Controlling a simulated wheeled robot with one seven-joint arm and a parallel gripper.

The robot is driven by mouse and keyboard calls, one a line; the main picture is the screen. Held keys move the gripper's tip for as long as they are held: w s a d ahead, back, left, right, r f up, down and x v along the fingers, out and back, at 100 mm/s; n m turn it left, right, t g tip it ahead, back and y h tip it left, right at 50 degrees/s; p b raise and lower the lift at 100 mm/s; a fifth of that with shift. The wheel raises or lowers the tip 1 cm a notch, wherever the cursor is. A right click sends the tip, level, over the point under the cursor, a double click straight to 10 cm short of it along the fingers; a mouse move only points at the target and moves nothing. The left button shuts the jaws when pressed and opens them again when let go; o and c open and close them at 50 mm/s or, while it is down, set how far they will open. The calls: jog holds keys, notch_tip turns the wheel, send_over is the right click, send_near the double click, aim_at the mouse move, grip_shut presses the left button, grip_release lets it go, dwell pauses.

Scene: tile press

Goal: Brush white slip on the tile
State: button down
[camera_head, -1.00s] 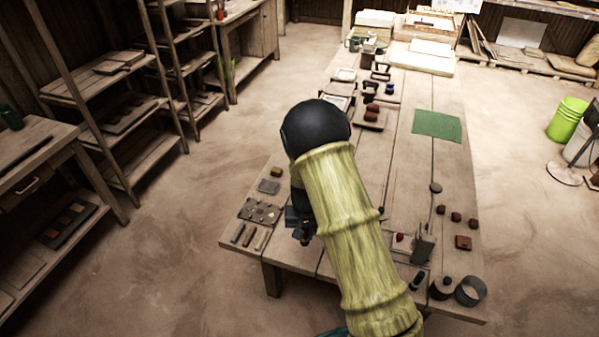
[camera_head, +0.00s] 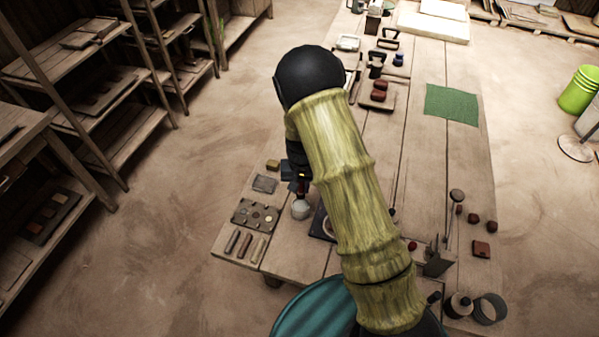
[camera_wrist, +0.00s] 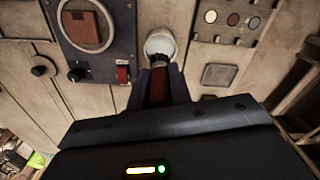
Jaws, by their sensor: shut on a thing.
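My gripper (camera_wrist: 160,92) is shut on a brush (camera_wrist: 159,84), whose reddish handle shows between the dark fingers in the wrist view. The brush points at a small white cup (camera_wrist: 160,45); its tip overlaps the cup's near side, and I cannot tell whether the bristles are inside. The cup also shows in the head view (camera_head: 300,209), just below my gripper (camera_head: 299,186). A red-brown square tile (camera_wrist: 86,29) lies on a round plate of a dark blue device (camera_wrist: 117,42), left of the cup in the wrist view. In the head view my arm hides most of that device.
A plate of sample discs (camera_head: 255,214), a grey slab (camera_head: 264,184) and several small bars (camera_head: 246,245) lie left of the cup. A green mat (camera_head: 451,104) lies farther back. Tins (camera_head: 489,308) and small brown blocks stand at the right. The middle boards are mostly clear.

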aim_at(301, 196)
jog(key=shift+w, duration=0.3)
jog(key=shift+s, duration=0.1)
jog(key=shift+r, duration=0.1)
notch_tip(301, 196, down, 5)
jog(key=b, duration=0.4)
jog(key=shift+f+b, duration=0.4)
jog(key=shift+f, duration=0.15)
dwell(0.3)
jog(key=shift+d, duration=0.1)
